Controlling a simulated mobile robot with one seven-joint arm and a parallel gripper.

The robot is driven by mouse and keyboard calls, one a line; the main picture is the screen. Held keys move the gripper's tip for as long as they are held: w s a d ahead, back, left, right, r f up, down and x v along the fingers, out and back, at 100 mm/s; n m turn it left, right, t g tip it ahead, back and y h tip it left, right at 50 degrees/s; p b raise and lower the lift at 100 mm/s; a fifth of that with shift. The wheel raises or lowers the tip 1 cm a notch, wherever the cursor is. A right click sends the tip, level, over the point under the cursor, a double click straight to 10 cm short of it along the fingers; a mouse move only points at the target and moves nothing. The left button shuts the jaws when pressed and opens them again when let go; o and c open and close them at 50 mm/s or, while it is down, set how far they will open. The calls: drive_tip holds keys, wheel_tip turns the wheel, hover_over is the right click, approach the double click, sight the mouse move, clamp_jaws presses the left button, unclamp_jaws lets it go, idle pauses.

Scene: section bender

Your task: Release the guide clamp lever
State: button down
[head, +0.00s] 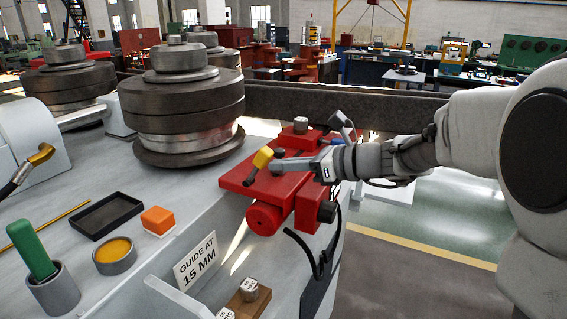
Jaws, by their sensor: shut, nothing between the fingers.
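The clamp lever (262,158) has a yellow knob on a dark rod and stands tilted on the red guide block (238,180). The block sits at the right edge of the grey machine bed. My gripper (279,162) reaches in from the right, low over the block. It is shut and empty, its tips just right of the yellow knob. I cannot tell whether they touch the lever. My gripper and wrist hide part of the red block behind them.
Large steel rolls (183,110) stand at the back left. A black tray (106,215), an orange block (158,220), a yellow-filled cup (115,256) and a green-handled tool (30,248) are at the front left. A "GUIDE AT 15 MM" sign (196,262) stands in front. A black cable (318,255) hangs below the block.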

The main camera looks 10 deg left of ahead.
sight(263, 147)
drive_tip(key=shift+a+r+p, duration=0.15)
drive_tip(key=shift+r+p, duration=0.15)
drive_tip(key=shift+p, duration=0.25)
